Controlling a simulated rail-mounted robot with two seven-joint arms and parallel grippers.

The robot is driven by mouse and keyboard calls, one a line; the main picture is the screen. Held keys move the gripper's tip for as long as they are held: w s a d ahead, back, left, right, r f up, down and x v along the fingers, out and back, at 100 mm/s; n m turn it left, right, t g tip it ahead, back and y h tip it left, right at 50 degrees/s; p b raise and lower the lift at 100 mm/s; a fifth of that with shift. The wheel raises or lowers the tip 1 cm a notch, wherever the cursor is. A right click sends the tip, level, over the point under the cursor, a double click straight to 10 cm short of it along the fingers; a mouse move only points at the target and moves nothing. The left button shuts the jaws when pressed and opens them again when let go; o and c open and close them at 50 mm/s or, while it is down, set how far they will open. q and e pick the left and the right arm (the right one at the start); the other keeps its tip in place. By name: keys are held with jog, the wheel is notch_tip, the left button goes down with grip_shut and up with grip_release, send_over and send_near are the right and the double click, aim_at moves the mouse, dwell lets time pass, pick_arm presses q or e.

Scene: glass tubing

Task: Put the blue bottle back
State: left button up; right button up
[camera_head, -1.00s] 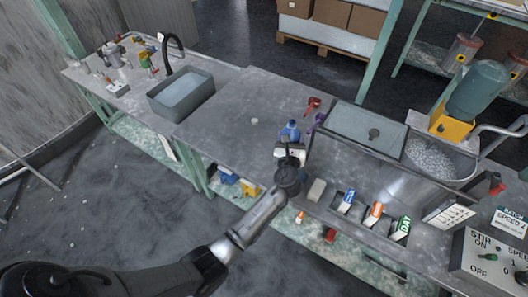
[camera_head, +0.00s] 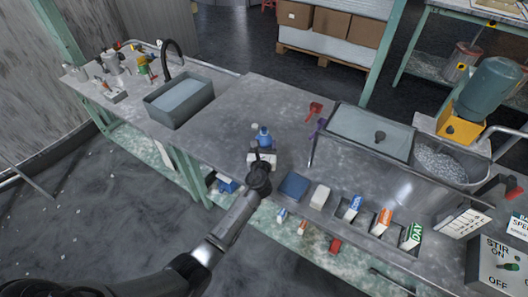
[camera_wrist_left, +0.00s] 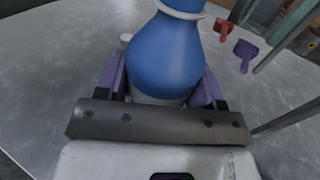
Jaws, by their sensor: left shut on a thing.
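The blue bottle (camera_head: 263,137) is upright over the grey worktop, just beyond my left gripper (camera_head: 262,148) in the head view. In the left wrist view the bottle (camera_wrist_left: 167,55) stands between the two purple finger pads of my left gripper (camera_wrist_left: 164,88), which is shut on it. I cannot tell whether its base touches the worktop. My right gripper is not in view.
A red scoop (camera_head: 315,109) and a purple scoop (camera_head: 318,126) lie to the right of the bottle. A glass-topped tank (camera_head: 368,133) stands further right. A sink (camera_head: 179,101) is at left. A blue block (camera_head: 293,186) and white block (camera_head: 320,196) sit along the front edge.

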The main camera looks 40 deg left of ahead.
pick_arm(q)
notch_tip(320, 180, down, 2)
jog(key=shift+f+b, duration=0.15)
jog(key=shift+b, duration=0.4)
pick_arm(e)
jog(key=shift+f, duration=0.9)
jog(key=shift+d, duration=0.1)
pick_arm(q)
jog(key=shift+f, duration=0.15)
jog(key=o, duration=1)
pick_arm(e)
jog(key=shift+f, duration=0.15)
